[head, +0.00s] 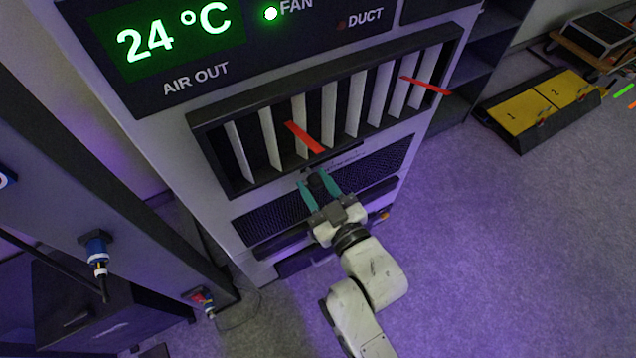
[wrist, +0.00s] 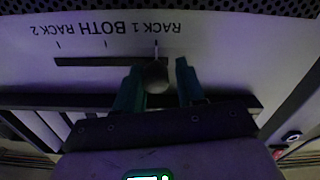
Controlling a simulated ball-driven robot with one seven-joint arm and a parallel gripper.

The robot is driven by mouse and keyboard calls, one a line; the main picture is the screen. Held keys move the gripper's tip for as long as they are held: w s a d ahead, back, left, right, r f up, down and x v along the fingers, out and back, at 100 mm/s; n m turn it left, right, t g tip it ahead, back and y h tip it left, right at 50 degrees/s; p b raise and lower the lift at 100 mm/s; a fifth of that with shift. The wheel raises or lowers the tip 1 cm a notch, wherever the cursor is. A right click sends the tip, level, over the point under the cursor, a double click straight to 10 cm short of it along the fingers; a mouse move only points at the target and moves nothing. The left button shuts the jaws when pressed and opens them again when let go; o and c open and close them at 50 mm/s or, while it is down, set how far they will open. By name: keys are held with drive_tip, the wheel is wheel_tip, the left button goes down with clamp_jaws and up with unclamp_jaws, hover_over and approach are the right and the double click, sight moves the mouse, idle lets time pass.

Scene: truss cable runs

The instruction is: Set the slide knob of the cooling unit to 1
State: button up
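The cooling unit (head: 190,160) is a tall white cabinet with a lit green display reading 24 °C, in the head view. Its dark slide knob (wrist: 155,76) shows in the wrist view at the right end of a slot (wrist: 85,61). The labels appear upside down there: RACK 1 at right, BOTH in the middle, RACK 2 at left. The knob lines up with the RACK 1 tick (wrist: 156,46). My gripper (head: 319,183) is at the knob with its teal fingers apart, one on each side. A gap shows beside the right finger; contact at the left finger is unclear.
Louvres with red ribbons (head: 303,137) are above the gripper, and a dark mesh grille (head: 285,215) is around its height. A yellow-topped case (head: 540,105) lies at upper right.

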drive_tip(key=o, duration=0.3)
drive_tip(key=shift+a, duration=0.1)
drive_tip(key=shift+o, duration=0.2)
drive_tip(key=v, duration=1.1)
drive_tip(key=shift+w, duration=0.1)
drive_tip(key=s+d+f+m+g+h+p, duration=0.1)
drive_tip(key=d+f+m+g+h+p, duration=0.2)
drive_tip(key=d, duration=0.4)
drive_tip(key=s+d+m+g+h+p, duration=0.25)
drive_tip(key=d+g+h, duration=0.2)
drive_tip(key=d, duration=0.35)
drive_tip(key=s+d+r+m+g+h+p, duration=0.1)
drive_tip(key=s+d+m+g+p, duration=0.1)
drive_tip(key=s, duration=0.4)
drive_tip(key=s+d+r+m+g+h+p, duration=0.1)
drive_tip(key=s+d+m+g+p, duration=0.1)
drive_tip(key=s+d+g, duration=0.2)
drive_tip(key=s+d, duration=0.3)
drive_tip(key=shift+s+d+h+p, duration=0.25)
drive_tip(key=shift+s+h+p, duration=0.05)
drive_tip(key=shift+h+p, duration=0.1)
